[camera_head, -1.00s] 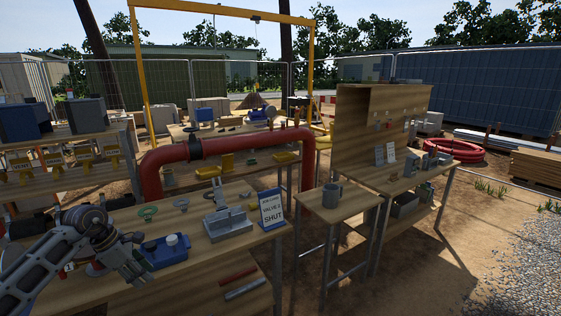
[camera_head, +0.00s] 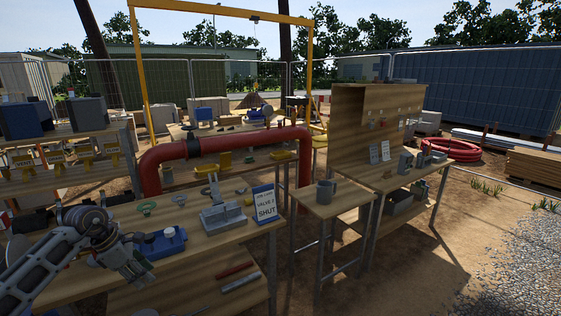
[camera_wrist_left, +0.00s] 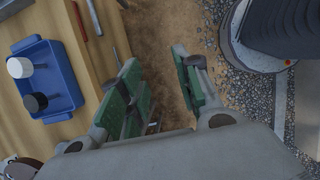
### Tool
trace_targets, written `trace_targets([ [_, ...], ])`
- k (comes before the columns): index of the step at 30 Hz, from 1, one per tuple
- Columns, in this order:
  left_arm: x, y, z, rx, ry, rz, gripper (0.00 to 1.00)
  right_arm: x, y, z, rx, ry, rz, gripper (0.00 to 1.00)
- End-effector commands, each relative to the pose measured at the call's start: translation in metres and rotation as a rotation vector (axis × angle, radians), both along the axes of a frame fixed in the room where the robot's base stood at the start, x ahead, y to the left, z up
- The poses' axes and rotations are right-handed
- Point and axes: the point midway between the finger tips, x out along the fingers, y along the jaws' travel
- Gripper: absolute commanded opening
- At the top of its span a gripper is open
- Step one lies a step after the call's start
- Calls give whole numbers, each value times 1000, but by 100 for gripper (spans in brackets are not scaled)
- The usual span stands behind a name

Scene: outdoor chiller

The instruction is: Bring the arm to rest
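My left gripper (camera_head: 140,268) is in front of the near workbench (camera_head: 235,243), low in the left of the head view, beside the blue tray (camera_head: 163,243). In the left wrist view, its green-padded fingers (camera_wrist_left: 162,92) are apart with only bare ground seen between them, so it is open and empty. That view shows the blue tray (camera_wrist_left: 62,92) left of the fingers, holding a white-topped and a black-topped item. My right gripper is in neither view.
A grey block fixture (camera_head: 222,218) and a sign reading SHUT (camera_head: 264,204) stand on the near workbench. A red pipe (camera_head: 230,144) runs behind it. A small table with a grey mug (camera_head: 326,191) stands to the right. Open ground lies at the right front.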

Motion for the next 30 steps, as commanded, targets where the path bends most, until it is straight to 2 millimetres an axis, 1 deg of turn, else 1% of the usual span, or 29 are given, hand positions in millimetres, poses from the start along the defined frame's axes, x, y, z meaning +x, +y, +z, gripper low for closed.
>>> trace_targets([
  [9, 5, -18, -18, -112, 14, 39, 33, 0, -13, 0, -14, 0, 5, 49],
  [14, 9, -31, -31, -200, 25, 74, 33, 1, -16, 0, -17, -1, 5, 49],
  [17, 13, -41, -42, -278, 37, 112, 33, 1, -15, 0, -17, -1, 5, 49],
  [23, 22, -67, -70, -487, 76, 228, 33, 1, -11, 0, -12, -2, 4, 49],
  [27, 33, -87, -97, -696, 126, 378, 33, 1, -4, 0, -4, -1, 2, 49],
  [30, 40, -96, -118, -841, 167, 508, 33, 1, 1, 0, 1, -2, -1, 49],
])
